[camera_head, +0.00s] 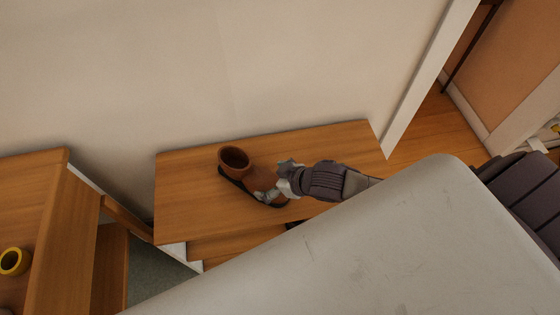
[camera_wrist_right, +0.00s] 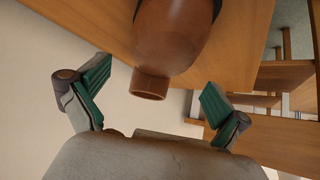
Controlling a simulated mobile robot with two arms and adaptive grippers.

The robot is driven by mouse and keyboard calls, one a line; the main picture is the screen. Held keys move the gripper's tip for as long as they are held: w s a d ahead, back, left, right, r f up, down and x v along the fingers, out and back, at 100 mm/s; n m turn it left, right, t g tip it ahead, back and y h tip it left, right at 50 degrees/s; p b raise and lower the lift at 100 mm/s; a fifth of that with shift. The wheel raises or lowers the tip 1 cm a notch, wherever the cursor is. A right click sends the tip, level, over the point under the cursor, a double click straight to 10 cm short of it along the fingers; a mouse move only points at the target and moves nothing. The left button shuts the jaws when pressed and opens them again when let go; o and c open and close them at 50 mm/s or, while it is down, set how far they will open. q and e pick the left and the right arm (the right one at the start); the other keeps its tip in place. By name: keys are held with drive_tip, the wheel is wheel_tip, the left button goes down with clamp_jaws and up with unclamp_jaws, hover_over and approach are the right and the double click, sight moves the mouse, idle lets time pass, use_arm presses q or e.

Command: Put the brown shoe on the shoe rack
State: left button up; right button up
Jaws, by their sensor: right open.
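The brown shoe (camera_head: 257,178) is an ankle boot with a dark sole. It stands upright on the wooden top of a low unit (camera_head: 190,205) against the wall, its round opening to the left and its toe to the right. My right gripper (camera_head: 273,182) is at the toe end, fingers apart. In the right wrist view the shoe (camera_wrist_right: 178,35) lies ahead of and partly between the open green-padded fingers (camera_wrist_right: 155,80). Neither finger clearly touches it there. I cannot tell whether the low unit is the shoe rack. My left gripper is out of view.
The wall (camera_head: 130,80) rises close behind the low unit. Wooden furniture (camera_head: 50,230) stands at the left with a yellow ring-shaped object (camera_head: 14,262) on it. The unit's top is clear on both sides of the shoe. Wooden shelves (camera_wrist_right: 285,75) show in the right wrist view.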

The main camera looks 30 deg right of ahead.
drive_tip(key=shift+v, duration=2.3)
